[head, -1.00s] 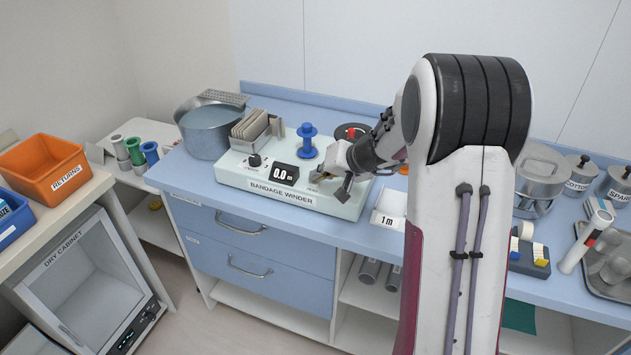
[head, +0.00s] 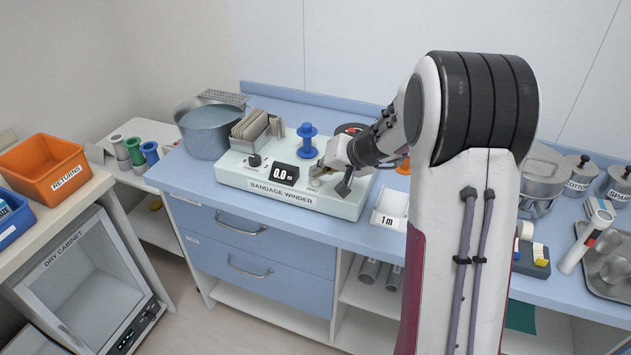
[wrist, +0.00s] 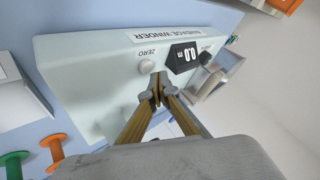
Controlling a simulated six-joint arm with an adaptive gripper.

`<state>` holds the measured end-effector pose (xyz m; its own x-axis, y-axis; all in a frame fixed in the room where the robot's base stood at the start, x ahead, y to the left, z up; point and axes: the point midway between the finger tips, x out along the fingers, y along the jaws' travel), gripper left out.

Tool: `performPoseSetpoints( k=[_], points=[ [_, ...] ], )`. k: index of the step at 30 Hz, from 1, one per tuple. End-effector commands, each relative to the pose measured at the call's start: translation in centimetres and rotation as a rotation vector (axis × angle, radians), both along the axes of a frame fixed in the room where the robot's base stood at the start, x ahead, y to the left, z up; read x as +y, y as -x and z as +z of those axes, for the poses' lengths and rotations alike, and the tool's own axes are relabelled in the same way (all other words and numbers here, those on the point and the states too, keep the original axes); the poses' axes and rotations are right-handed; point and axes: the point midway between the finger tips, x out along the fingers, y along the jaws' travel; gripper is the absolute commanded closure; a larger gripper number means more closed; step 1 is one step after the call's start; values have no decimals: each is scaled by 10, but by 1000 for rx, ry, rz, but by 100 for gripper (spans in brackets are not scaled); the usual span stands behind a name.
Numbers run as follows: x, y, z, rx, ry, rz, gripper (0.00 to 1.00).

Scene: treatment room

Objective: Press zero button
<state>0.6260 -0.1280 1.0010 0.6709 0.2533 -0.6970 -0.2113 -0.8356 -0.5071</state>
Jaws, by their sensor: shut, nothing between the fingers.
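The bandage winder (head: 235,176) is a pale box on the blue counter, with a display (head: 284,173) reading 0.0 m. In the wrist view, the round white zero button (wrist: 146,67) sits beside its ZERO label on the winder's top (wrist: 75,65). My gripper (wrist: 157,92) is shut and empty, its fingertips just beside the button on the display side. I cannot tell their exact height above the panel. In the head view, my gripper (head: 328,178) is over the right part of the winder and partly hides the panel there.
A black knob (head: 255,160) and a blue spool (head: 307,140) are on the winder. A holder with brown slats (head: 250,126) stands at its back left.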

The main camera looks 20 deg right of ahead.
Motion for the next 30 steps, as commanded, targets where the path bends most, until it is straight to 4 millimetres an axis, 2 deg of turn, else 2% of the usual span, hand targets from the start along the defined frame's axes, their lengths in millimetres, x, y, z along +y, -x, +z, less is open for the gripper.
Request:
performPoseSetpoints(
  k=[14,30],
  points=[
    [0,0,3,-2,0,1,100],
    [0,-1,35,-2,0,0,100]
  ],
)
